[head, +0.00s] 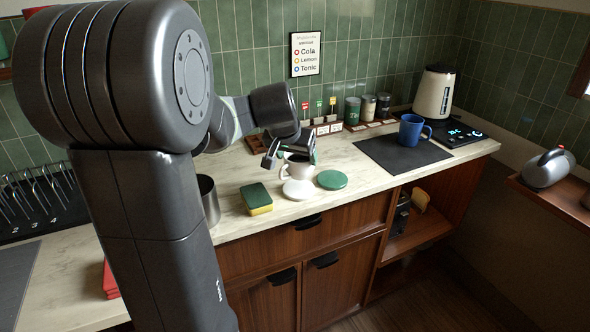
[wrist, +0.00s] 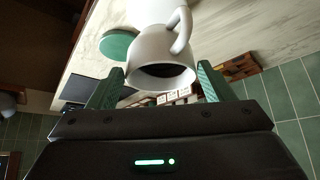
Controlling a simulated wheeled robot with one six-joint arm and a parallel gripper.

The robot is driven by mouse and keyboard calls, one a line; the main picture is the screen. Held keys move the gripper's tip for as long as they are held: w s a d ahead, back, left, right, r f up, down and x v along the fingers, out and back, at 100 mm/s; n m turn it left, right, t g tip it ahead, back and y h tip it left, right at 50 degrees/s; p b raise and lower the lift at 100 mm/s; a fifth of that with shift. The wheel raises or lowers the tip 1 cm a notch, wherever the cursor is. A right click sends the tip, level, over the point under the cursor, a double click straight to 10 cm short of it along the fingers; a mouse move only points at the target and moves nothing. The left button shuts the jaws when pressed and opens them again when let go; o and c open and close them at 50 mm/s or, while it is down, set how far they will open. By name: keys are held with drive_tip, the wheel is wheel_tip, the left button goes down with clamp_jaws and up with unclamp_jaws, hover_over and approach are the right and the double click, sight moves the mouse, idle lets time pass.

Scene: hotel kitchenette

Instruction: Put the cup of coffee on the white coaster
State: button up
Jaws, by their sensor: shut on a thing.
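A white cup (head: 295,170) with dark coffee in it is held upright over the white coaster (head: 299,192) on the marble counter. It overlaps the coaster in the head view; I cannot tell if its base touches. My gripper (head: 292,157) is shut on the cup near its rim. In the wrist view the cup (wrist: 160,52) fills the space between the green fingers, with its handle at the top right and coffee visible inside. A green round coaster (head: 332,180) lies just right of the white one.
A green and yellow sponge (head: 256,199) and a metal canister (head: 208,200) stand to the left. A blue mug (head: 411,131) sits on a dark mat (head: 382,157) to the right. Small signs and jars (head: 353,110) line the back, near a kettle (head: 434,93).

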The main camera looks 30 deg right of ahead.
sight(294, 164)
drive_tip(key=shift+f, duration=1.9)
drive_tip(key=shift+f+b, duration=0.15)
drive_tip(key=shift+b, duration=0.15)
drive_tip(key=o, duration=1.7)
drive_tip(key=shift+c, duration=0.2)
drive_tip(key=shift+s+a+r, duration=0.1)
drive_tip(key=shift+a+r, duration=0.05)
drive_tip(key=shift+r, duration=0.35)
drive_tip(key=v, duration=1.1)
drive_tip(key=shift+p, duration=0.35)
